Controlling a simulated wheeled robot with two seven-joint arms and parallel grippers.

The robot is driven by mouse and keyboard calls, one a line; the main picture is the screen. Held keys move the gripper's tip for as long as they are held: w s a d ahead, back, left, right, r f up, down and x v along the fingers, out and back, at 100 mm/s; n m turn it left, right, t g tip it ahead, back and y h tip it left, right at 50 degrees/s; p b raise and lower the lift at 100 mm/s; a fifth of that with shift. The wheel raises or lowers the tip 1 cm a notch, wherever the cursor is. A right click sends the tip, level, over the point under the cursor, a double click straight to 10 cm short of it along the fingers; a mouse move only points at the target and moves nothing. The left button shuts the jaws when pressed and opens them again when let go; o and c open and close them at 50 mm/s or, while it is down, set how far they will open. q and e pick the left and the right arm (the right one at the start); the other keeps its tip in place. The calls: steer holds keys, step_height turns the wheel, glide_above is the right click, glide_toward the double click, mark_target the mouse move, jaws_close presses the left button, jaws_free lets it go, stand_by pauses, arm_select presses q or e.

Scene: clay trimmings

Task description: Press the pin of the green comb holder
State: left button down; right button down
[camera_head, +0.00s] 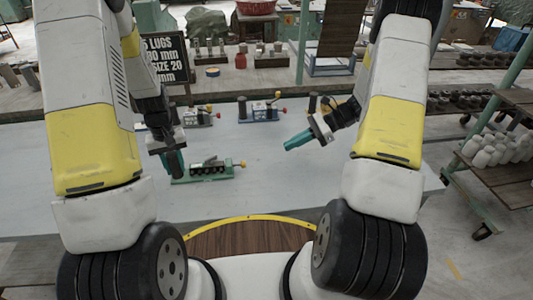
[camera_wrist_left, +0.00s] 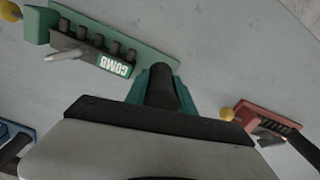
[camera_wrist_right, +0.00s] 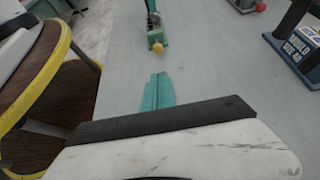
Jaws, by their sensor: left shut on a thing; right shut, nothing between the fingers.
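The green comb holder (camera_head: 212,178) lies on the grey table, and it also shows in the left wrist view (camera_wrist_left: 150,60) with a COMB label and a row of dark pegs. A pale metal pin (camera_wrist_left: 66,53) sticks out of its side near the yellow-knob end. The yellow knob (camera_head: 242,163) is at its right end in the head view. My left gripper (camera_head: 175,168) is shut on a dark upright post (camera_wrist_left: 160,85) at the holder's other end. My right gripper (camera_wrist_right: 158,92) is shut and empty, above the table, apart from the holder and to its right.
A red holder (camera_wrist_left: 272,122) with a yellow knob stands behind the green one. A blue holder (camera_head: 262,113) with a red knob stands farther back. A dark sign (camera_head: 168,58) stands at the back left. The table between the right gripper and the green holder is clear.

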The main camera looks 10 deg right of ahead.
glide_toward(242, 162)
steer(key=f, duration=0.4)
steer(key=shift+a+f, duration=0.15)
steer(key=shift+a, duration=0.15)
steer(key=a, duration=0.3)
steer(key=shift+a, duration=0.35)
steer(key=shift+a, duration=0.1)
steer(key=shift+s+a, duration=0.1)
steer(key=shift+a, duration=1.25)
arm_select(q)
steer(key=shift+d, duration=0.1)
